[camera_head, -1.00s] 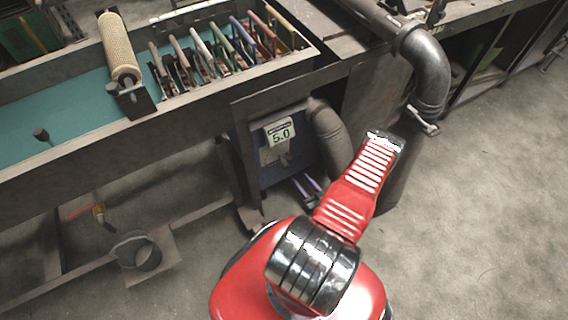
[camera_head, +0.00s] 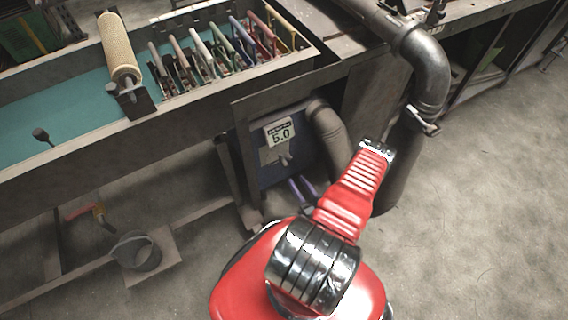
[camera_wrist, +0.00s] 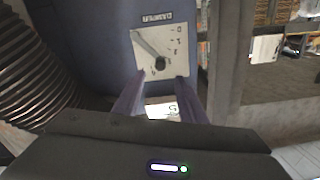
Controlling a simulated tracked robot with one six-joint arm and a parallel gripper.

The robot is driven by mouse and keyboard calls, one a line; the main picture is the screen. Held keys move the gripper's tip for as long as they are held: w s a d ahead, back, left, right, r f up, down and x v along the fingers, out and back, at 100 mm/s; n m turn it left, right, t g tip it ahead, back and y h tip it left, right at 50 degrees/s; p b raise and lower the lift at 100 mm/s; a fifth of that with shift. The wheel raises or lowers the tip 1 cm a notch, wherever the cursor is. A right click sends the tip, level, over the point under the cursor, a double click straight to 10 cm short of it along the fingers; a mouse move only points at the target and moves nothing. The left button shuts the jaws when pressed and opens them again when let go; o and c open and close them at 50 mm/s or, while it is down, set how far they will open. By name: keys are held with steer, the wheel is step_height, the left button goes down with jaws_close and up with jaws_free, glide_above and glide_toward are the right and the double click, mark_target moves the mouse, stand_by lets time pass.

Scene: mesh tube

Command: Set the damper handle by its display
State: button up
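The display (camera_head: 280,132) is a pale panel on a dark blue box under the bench and seems to read 5.0. It also shows in the wrist view (camera_wrist: 163,110), partly hidden. The wrist view shows the plate (camera_wrist: 176,42) with scale marks and a dark round hub (camera_wrist: 160,63) with a slanting pointer. My gripper (camera_head: 303,186) is open and empty, its purple fingers apart. In the wrist view the gripper (camera_wrist: 160,80) appears just short of the plate.
A ribbed hose (camera_head: 330,130) runs beside the box; it fills the left of the wrist view (camera_wrist: 25,75). A metal pipe (camera_head: 430,75) bends down at the right. Open floor lies to the right.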

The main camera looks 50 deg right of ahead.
mark_target(287, 166)
steer(key=x, duration=1.2)
steer(key=shift+c, duration=0.5)
jaws_close()
